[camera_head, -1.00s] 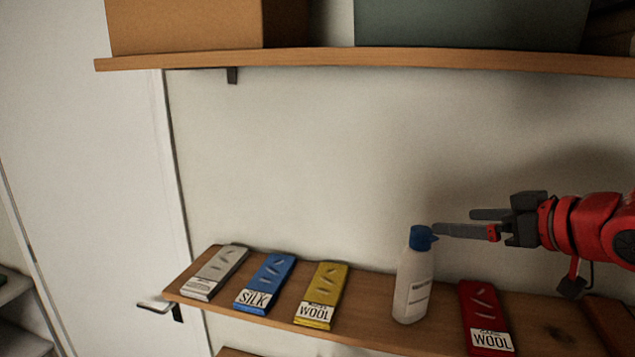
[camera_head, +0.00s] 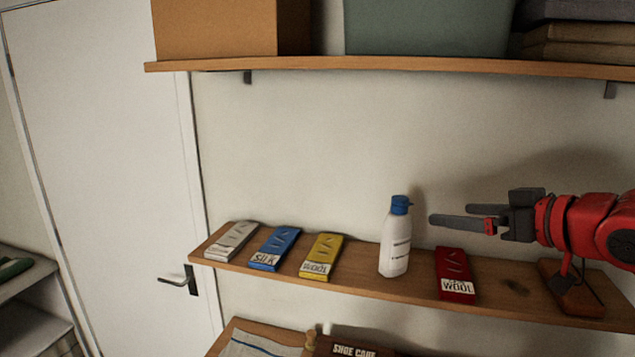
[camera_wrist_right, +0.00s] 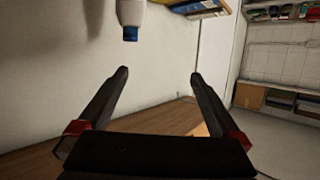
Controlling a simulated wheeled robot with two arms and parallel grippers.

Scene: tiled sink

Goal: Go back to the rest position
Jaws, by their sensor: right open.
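My right gripper (camera_head: 447,217) reaches in from the right in the head view, above the middle shelf and to the right of a white bottle with a blue cap (camera_head: 395,238). Its jaws are open and empty. In the right wrist view the two dark fingers (camera_wrist_right: 158,75) stand wide apart with nothing between them. The bottle (camera_wrist_right: 131,14) shows at the top of that view, beyond the fingers and apart from them. It stands upright on the shelf. My left gripper is not in view.
The wooden shelf (camera_head: 520,299) also holds grey (camera_head: 231,241), blue (camera_head: 275,248), yellow (camera_head: 322,256) and red (camera_head: 455,274) packets. An upper shelf (camera_head: 400,67) carries boxes and folded cloth. A white door (camera_head: 100,150) is at left. A "SHOE CARE" box (camera_head: 350,348) lies below.

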